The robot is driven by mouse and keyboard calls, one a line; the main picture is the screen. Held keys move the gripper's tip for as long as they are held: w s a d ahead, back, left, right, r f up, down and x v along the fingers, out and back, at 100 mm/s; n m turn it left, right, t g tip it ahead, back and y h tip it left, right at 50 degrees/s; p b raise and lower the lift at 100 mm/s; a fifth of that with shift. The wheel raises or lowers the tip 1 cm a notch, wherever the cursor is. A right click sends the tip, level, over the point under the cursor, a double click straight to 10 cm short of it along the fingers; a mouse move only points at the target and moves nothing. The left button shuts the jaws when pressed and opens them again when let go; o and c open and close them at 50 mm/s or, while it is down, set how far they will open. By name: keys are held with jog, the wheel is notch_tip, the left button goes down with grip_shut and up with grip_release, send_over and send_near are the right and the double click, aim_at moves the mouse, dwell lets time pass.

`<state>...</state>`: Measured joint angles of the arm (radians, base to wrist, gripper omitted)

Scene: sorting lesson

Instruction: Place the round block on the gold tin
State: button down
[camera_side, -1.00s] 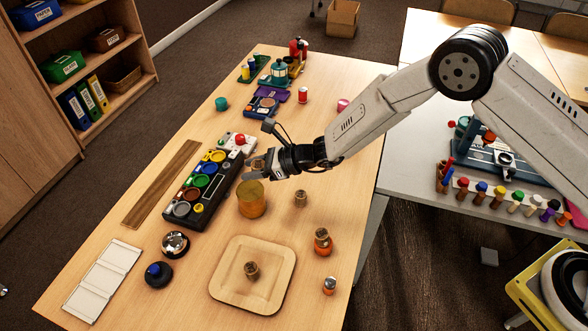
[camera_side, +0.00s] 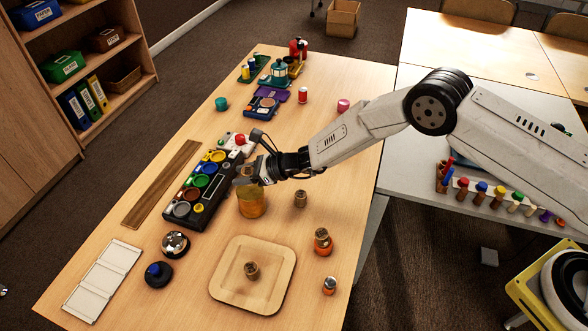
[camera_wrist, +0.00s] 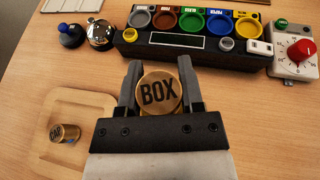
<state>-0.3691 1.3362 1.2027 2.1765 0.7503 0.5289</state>
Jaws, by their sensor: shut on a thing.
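The gold tin (camera_side: 252,202) stands upright on the wooden table in the middle of the side view. My gripper (camera_side: 246,173) is just above its top and points down to it. In the wrist view my gripper (camera_wrist: 159,66) is shut on a round block (camera_wrist: 158,92), a gold-coloured disc with the word BOX on its face. The block fills the gap between the fingers. In the side view the fingers mostly hide the block. I cannot tell whether the block touches the tin, and the block and gripper hide most of the tin in the wrist view.
A black panel with coloured cups (camera_side: 187,208) lies close to the left of the tin. A pale wooden tray (camera_side: 226,283) in front holds a small cylinder (camera_side: 251,271). Another small cylinder (camera_side: 300,199) and an orange jar (camera_side: 323,242) stand on the right.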

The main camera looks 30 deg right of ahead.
aim_at(246, 190)
jog(key=shift+w+a+f, duration=0.1)
jog(key=shift+w+f, duration=0.1)
jog(key=shift+f, duration=1.6)
jog(key=shift+f, duration=0.2)
jog(key=shift+c, duration=1.2)
grip_release()
jog(key=shift+r, duration=0.15)
jog(key=shift+s+d+r, duration=0.2)
jog(key=shift+d+r, duration=0.05)
jog(key=shift+d, duration=0.2)
jog(key=v, duration=1.1)
